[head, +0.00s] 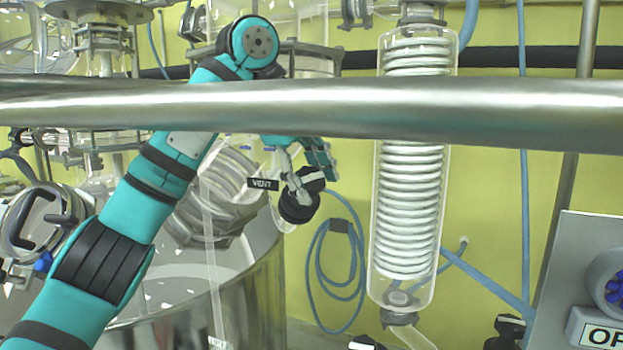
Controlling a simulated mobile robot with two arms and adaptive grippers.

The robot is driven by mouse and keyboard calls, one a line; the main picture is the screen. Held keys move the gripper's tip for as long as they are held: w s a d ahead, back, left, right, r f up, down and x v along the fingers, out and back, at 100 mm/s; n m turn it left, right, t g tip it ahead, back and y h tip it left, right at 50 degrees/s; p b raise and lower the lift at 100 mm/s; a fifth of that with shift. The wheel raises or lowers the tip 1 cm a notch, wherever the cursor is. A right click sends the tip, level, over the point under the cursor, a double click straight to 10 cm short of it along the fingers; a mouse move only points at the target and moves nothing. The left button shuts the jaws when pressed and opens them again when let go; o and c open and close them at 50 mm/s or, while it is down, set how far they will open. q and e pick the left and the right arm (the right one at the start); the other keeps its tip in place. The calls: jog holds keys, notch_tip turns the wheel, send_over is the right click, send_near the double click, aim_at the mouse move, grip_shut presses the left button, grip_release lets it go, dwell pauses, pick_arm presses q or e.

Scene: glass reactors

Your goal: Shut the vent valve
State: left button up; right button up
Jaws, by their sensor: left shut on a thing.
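The vent valve (299,207) is a black round knob with a white pointer bar, next to a black label reading VENT (262,184). My left arm comes in from the lower left, passes behind a thick steel rail and bends down toward the valve. My left gripper (307,180) is at the knob, with its fingers closed on the valve's handle. Part of the gripper and wrist is hidden behind the rail. The pointer bar looks tilted, but its exact setting is hard to tell. My right gripper is not in view.
The steel rail (450,110) crosses the whole view in front of the arm. A glass coil condenser (408,210) stands right of the valve. A blue hose (335,290) hangs on the yellow wall. A grey panel (575,260) is at the lower right.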

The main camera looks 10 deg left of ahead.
pick_arm(q)
jog(key=shift+f, duration=0.25)
jog(key=o, duration=1)
jog(key=shift+o, duration=0.9)
jog(key=shift+r, duration=0.1)
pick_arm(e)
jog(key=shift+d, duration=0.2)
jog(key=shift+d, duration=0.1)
